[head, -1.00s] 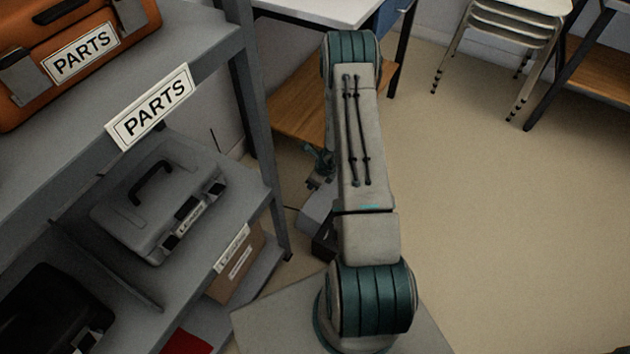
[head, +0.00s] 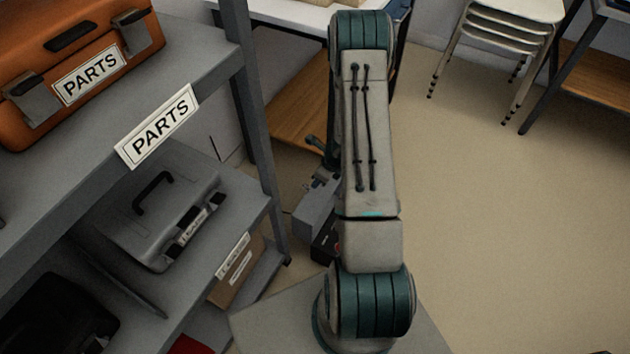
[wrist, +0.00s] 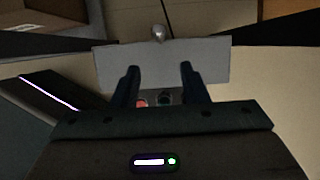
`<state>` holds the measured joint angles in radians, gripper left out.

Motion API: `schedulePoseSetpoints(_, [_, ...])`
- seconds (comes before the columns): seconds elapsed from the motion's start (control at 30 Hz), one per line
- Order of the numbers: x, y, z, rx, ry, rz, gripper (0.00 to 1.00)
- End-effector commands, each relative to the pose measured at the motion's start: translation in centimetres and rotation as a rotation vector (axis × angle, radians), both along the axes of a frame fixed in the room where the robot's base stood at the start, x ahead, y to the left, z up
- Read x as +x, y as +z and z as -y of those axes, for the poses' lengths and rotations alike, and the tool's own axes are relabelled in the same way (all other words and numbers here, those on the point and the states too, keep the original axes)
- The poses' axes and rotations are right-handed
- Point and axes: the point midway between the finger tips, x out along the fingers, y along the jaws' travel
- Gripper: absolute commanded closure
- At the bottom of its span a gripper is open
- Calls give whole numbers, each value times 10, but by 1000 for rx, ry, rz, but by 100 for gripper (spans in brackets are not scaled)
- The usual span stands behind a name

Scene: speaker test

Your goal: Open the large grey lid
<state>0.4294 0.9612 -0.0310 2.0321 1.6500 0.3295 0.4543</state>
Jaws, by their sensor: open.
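In the wrist view a wide, flat grey panel, which looks like the large grey lid (wrist: 160,58), lies beyond my gripper (wrist: 158,70). A round silver knob (wrist: 158,33) shows at its far edge. My gripper is open, with nothing between its two dark fingers, which overlap the panel's near part in the picture. Whether they touch it I cannot tell. A red round part (wrist: 141,102) and a dark teal one (wrist: 165,99) show below the panel, between the fingers. In the head view a grey box (head: 314,212) stands left of my arm, partly hidden by it.
A grey shelf (head: 205,72) on the left bears an orange case (head: 40,50) above and a grey case (head: 150,235) with a black handle below. A cardboard box (head: 238,268) sits lower. Stacked stools (head: 512,40) stand back right. The floor (head: 510,230) on the right is clear.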

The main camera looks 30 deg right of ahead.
Motion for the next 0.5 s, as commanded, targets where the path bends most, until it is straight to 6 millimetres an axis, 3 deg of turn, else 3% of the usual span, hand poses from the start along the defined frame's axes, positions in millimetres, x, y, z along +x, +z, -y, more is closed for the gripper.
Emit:
schedulePoseSetpoints(0.03, [-3, 15, 3, -1, 0, 2, 60])
schedulePoseSetpoints(0.2, [-10, 39, 8, -2, -1, 1, 60])
schedulePoseSetpoints(0.5, [-15, 49, 10, 1, 0, -1, 60])
